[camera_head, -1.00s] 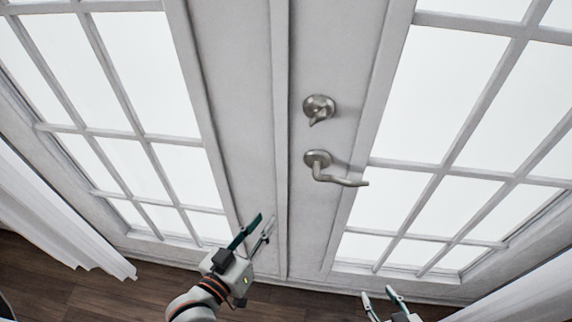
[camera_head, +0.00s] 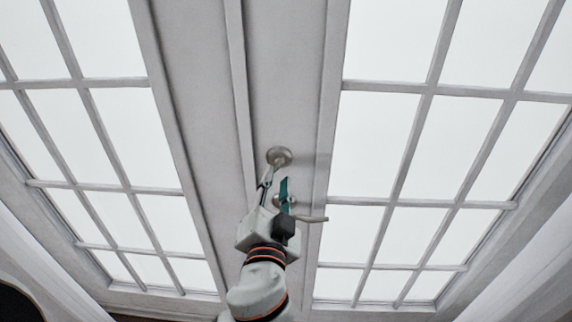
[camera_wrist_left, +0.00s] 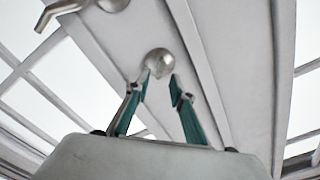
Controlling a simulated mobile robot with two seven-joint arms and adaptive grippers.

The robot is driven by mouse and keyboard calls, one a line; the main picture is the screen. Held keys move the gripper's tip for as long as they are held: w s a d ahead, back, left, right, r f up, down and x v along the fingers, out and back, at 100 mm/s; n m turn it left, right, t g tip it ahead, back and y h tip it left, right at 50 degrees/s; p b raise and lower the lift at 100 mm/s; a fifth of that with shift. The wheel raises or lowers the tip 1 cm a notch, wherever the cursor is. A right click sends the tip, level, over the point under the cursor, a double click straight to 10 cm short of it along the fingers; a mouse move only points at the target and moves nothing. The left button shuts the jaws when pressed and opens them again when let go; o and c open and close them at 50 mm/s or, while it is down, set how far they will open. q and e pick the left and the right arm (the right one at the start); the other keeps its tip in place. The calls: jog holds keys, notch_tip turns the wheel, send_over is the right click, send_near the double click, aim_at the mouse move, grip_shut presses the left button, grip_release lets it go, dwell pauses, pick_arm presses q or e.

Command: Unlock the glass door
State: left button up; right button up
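The white glass door (camera_head: 290,70) fills the head view. Its round metal lock (camera_head: 279,156) is on the middle stile, above the lever handle (camera_head: 313,219), which is partly hidden by my left gripper. My left gripper (camera_head: 274,182) is raised in front of the door, fingers pointing up at the lock. In the left wrist view the lock (camera_wrist_left: 158,62) lies just beyond the two teal fingertips, which are apart with a gap between them. The lock's turn piece is not clear there, and I cannot tell whether the fingertips touch it. My right gripper is out of view.
The lever handle (camera_wrist_left: 65,10) also shows at the upper left of the left wrist view, off to the side of the fingers. Glass panes with white bars (camera_head: 420,150) flank the stile. White curtains (camera_head: 525,275) hang at the lower sides.

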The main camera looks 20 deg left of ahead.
aim_at(279, 168)
pick_arm(q)
jog(key=p+x, duration=0.1)
jog(key=x, duration=0.5)
jog(key=shift+w, duration=0.1)
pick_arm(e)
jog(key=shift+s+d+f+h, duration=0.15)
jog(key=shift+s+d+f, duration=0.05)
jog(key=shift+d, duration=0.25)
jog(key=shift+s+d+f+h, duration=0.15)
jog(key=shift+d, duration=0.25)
pick_arm(q)
grip_shut()
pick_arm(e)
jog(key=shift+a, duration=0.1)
